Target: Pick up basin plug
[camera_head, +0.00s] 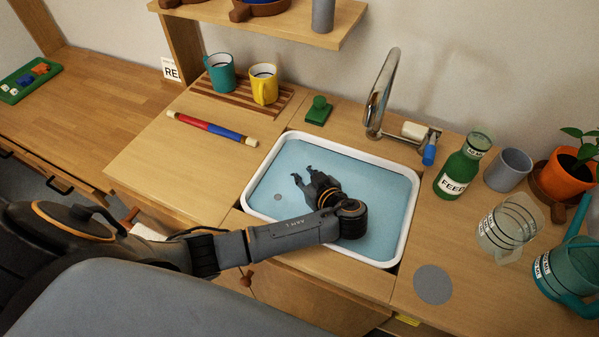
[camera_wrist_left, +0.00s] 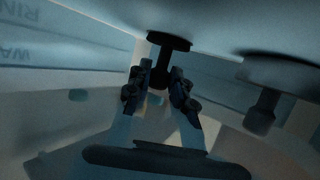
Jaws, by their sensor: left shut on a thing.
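My left gripper (camera_head: 302,175) reaches down into the white-rimmed basin (camera_head: 404,222), which holds pale blue water. In the left wrist view its two dark fingers (camera_wrist_left: 161,78) close from both sides on the stem of a dark piece with a wide flat head, which looks like the basin plug (camera_wrist_left: 168,41). The wrist view is dim and blurred, so the grip's details are unclear. In the head view the plug cannot be made out at the fingertips. A small grey round spot (camera_head: 277,197) shows in the basin left of the gripper. My right gripper is not in view.
The tap (camera_head: 382,95) stands behind the basin. A green block with a knob (camera_head: 318,110) and a red-blue rod (camera_head: 212,128) lie left of it. A green bottle (camera_head: 460,170), grey cup (camera_head: 507,169) and clear jug (camera_head: 508,228) stand to the right.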

